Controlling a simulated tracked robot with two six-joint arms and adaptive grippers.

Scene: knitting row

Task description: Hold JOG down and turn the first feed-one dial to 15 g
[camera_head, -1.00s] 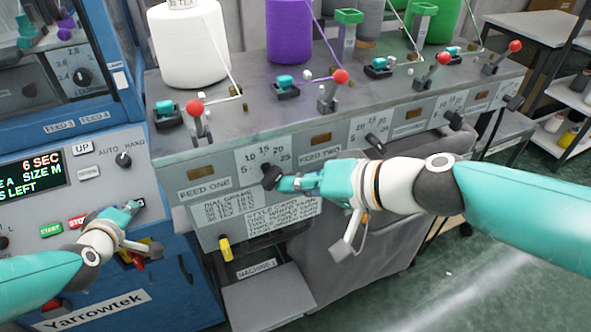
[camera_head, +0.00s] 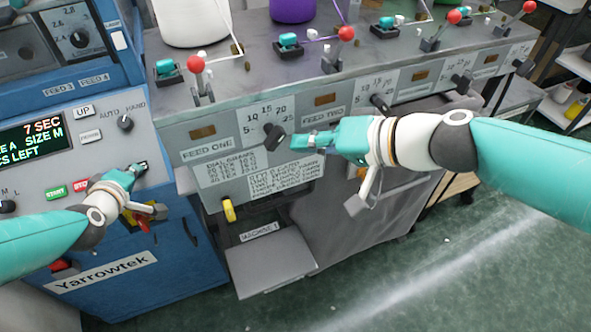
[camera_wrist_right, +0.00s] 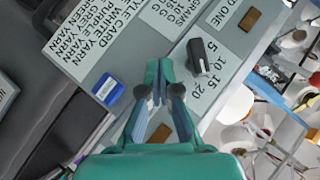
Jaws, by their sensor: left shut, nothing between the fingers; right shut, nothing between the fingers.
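My right gripper (camera_head: 293,143) is shut and empty, just right of the dial. The wrist view shows a gap between its fingertips (camera_wrist_right: 159,66) and the knob. My left gripper (camera_head: 140,169) is shut and empty, with its tips at the right end of the blue control panel. They cover the spot there, so JOG's label and button cannot be made out.
A display (camera_head: 33,133) reads 7 SEC, SIZE M. START (camera_head: 56,191) and STOP (camera_head: 82,186) buttons lie left of my left gripper. Other dials (camera_head: 380,103) sit further right. A red-knobbed lever (camera_head: 197,66) stands above, and a yellow handle (camera_head: 229,210) hangs below.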

